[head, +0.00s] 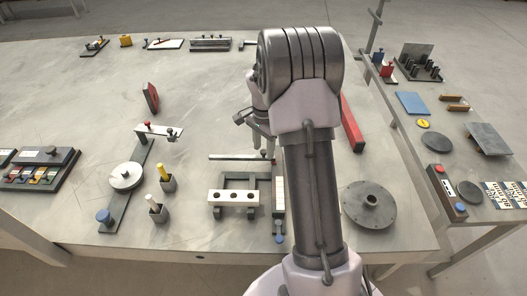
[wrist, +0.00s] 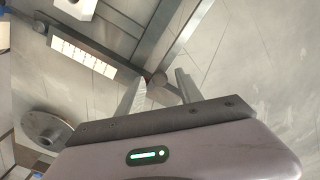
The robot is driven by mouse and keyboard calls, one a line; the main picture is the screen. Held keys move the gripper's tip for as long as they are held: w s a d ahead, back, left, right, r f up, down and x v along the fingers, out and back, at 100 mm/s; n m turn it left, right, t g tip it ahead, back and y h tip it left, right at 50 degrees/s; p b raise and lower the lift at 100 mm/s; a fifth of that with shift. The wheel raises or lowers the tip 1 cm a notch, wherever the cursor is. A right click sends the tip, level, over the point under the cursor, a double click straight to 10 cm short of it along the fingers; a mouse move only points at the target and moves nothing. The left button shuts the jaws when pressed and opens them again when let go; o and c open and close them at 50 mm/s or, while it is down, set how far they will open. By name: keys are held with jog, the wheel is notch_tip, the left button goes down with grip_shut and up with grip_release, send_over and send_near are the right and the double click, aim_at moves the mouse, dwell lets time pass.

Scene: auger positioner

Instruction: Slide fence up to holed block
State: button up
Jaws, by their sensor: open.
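The fence (head: 232,157) is a thin grey bar lying across the table, beyond the holed block and apart from it. The holed block (head: 233,198) is pale with dark holes, on a dark frame; its corner shows at the top of the wrist view (wrist: 78,6). In the wrist view the fence (wrist: 172,30) runs diagonally to a rail with a white scale (wrist: 85,57). A round knob (wrist: 157,79) stands where they meet. My gripper (wrist: 161,76) is open, its fingers appearing either side of the knob; contact is unclear.
A round flanged disc (head: 369,206) stands right of the rail. Two small posts in grey cups (head: 157,210) stand left of the block. A red bar (head: 352,125) lies behind my arm.

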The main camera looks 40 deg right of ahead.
grip_shut()
dwell(1.5)
